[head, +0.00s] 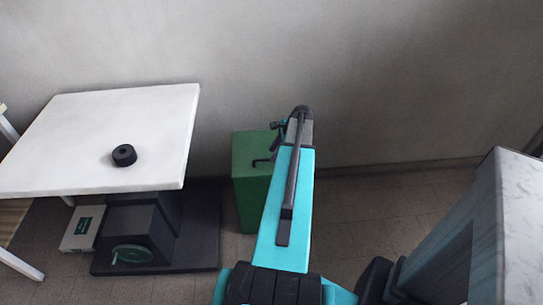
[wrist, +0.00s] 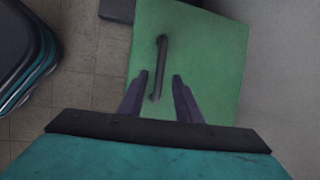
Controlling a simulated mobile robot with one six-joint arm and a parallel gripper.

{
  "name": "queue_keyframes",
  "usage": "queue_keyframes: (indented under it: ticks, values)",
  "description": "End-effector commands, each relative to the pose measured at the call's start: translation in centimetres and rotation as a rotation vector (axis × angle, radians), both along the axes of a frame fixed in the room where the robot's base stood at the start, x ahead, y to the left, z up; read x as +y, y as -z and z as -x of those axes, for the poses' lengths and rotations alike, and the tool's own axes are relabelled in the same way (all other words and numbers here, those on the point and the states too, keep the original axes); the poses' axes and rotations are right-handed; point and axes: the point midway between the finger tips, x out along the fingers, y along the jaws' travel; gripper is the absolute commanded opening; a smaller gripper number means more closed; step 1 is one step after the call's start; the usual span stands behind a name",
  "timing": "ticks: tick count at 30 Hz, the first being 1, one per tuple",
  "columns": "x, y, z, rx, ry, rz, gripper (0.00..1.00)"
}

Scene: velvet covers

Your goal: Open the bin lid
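The green bin (head: 247,205) stands on the floor against the wall, partly hidden behind my arm in the head view. Its flat green lid (head: 246,146) looks shut. A dark bar handle (head: 262,161) is on the lid. In the wrist view the lid (wrist: 205,60) fills the middle, and the handle (wrist: 163,60) runs up the picture. My gripper (wrist: 160,77) is open, with one finger on each side of the handle's lower part in the picture. I cannot tell how high the fingers are above the lid. No finger is seen touching the handle.
A white table (head: 80,130) with a black ring-shaped object (head: 124,155) stands left of the bin. A dark machine with a green handwheel (head: 132,254) and a white box (head: 82,228) are under it. A marble-topped block (head: 525,200) is at right.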

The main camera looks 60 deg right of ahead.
Motion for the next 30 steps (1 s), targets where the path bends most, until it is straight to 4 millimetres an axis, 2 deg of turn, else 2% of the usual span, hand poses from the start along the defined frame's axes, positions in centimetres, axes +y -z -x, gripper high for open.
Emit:
queue_keyframes:
  ticks: [3, 9, 20, 21, 26, 30]
  values:
    - [0.1, 1.3, -0.6, 0.000, -0.001, -0.002, 0.31]
    - [0.3, 2.6, -1.2, 0.000, -0.001, -0.001, 0.31]
    - [0.3, 2.9, -1.4, 0.000, -0.001, 0.000, 0.31]
    - [0.3, 2.9, -1.4, 0.000, -0.001, 0.000, 0.29]
    - [0.3, 2.9, -1.4, 0.001, -0.001, 0.000, 0.02]
    - [0.3, 2.9, -1.4, 0.000, -0.001, 0.000, 0.00]
